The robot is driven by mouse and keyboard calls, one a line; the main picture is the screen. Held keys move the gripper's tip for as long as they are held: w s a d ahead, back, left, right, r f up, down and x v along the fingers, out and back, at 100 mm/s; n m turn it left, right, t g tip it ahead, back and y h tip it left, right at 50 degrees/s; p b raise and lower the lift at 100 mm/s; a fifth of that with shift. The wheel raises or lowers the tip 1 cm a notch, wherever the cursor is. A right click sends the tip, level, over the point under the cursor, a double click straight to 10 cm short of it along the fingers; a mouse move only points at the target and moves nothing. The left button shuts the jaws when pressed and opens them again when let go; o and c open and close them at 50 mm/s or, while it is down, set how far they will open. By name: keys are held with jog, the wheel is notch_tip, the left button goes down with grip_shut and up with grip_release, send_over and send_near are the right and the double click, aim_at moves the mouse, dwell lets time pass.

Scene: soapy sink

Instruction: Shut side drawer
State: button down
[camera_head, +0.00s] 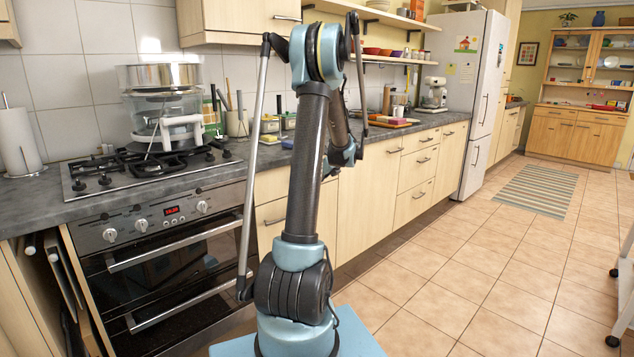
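Another drawer front (272,214) is just right of the oven, partly hidden by my arm. I cannot tell from here whether any of these drawers is slightly out, nor which one is the side drawer. My arm rises in the middle of the view and folds down away from the camera. Its far end is behind my own links, so my gripper's fingers are not visible.
An oven (175,275) and gas hob (150,170) with a glass steamer (165,110) are at left. A white fridge (478,95) stands past the drawers. The tiled floor (470,270) is open at right, with a striped rug (535,190) and a wheeled trolley (625,275) at the edge.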

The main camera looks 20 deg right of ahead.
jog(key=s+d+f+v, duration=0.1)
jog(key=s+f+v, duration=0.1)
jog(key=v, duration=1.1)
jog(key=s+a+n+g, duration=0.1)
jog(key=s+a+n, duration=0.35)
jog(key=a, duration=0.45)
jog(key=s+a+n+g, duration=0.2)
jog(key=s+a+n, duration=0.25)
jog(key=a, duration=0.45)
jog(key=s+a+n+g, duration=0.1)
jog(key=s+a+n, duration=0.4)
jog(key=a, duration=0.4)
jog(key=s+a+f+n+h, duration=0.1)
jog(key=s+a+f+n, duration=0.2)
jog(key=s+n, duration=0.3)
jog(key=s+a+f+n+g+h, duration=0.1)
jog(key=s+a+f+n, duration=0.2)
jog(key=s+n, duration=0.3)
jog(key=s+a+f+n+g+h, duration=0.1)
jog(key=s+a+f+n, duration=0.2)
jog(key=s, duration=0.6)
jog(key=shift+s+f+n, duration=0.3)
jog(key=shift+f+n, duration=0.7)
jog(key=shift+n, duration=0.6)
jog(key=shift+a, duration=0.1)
